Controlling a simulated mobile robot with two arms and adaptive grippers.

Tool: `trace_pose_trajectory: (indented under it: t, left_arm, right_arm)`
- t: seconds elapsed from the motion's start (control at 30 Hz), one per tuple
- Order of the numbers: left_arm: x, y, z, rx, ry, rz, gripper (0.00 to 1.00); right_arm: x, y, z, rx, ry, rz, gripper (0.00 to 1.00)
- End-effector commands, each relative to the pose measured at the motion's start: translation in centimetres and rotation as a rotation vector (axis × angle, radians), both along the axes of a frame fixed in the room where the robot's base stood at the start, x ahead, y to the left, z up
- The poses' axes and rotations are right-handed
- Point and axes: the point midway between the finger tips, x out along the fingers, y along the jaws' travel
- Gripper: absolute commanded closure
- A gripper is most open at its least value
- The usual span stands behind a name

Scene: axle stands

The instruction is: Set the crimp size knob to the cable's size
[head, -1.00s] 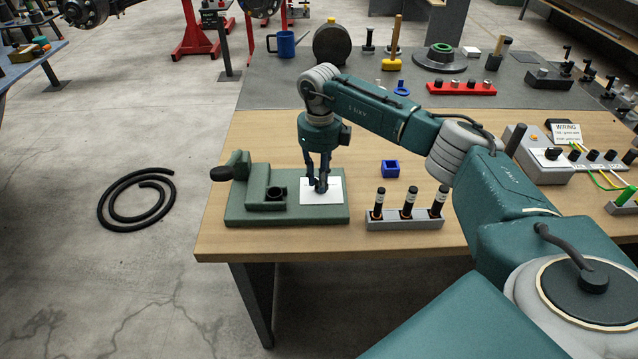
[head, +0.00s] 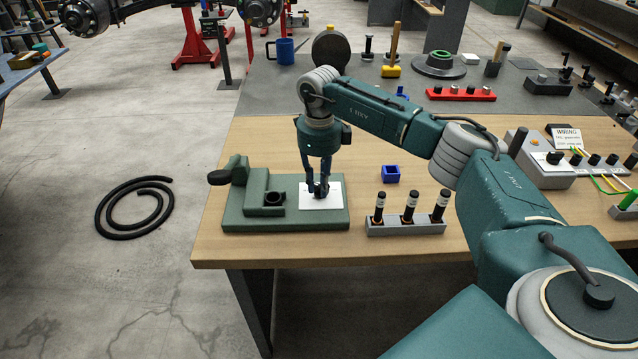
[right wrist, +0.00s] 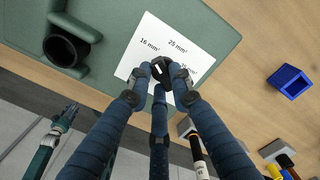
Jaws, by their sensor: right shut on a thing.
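The crimp tool (head: 235,222) is a green block with a lever and a round dark socket on the table's left front. Its white dial plate (right wrist: 148,36) reads 16 mm² at left, 25 mm² at top and a partly covered third size at right. My right gripper (head: 319,190) points down over the plate, shut on the black knob (right wrist: 164,68). A small white mark shows on the knob; I cannot tell which size it points at. A teal and dark part at lower left of the right wrist view (right wrist: 57,130) may be my left gripper; its jaws are unclear.
A grey rack (head: 405,229) holds three black cylinders with orange bands and white labels. A small blue box (head: 391,174) stands behind it. A grey wiring box (head: 540,171) is at right. A black cable coil (head: 133,207) lies on the floor. Wooden table is bare around the blue box.

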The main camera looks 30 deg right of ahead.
Motion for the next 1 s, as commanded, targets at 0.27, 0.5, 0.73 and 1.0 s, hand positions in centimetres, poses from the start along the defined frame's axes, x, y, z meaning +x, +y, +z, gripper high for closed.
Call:
trace_pose_trajectory:
  t: [0.27,0.5,0.73,1.0]
  left_arm:
    - [0.0,0.0,0.0,0.000,0.000,0.000,0.60]
    - [-0.1,0.3,0.0,0.003,0.000,0.000,0.60]
    - [-0.1,0.1,0.0,0.001,0.001,0.000,0.60]
    - [0.0,0.1,0.0,0.001,0.000,0.000,0.60]
  right_arm:
    - [0.1,-0.2,0.2,-0.003,-0.004,-0.002,0.60]
    - [0.1,-0.1,0.4,-0.002,-0.003,-0.001,0.60]
    - [0.2,-0.1,3.8,-0.001,-0.007,-0.001,0.60]
    - [0.1,-0.2,9.4,-0.001,-0.007,-0.002,0.60]
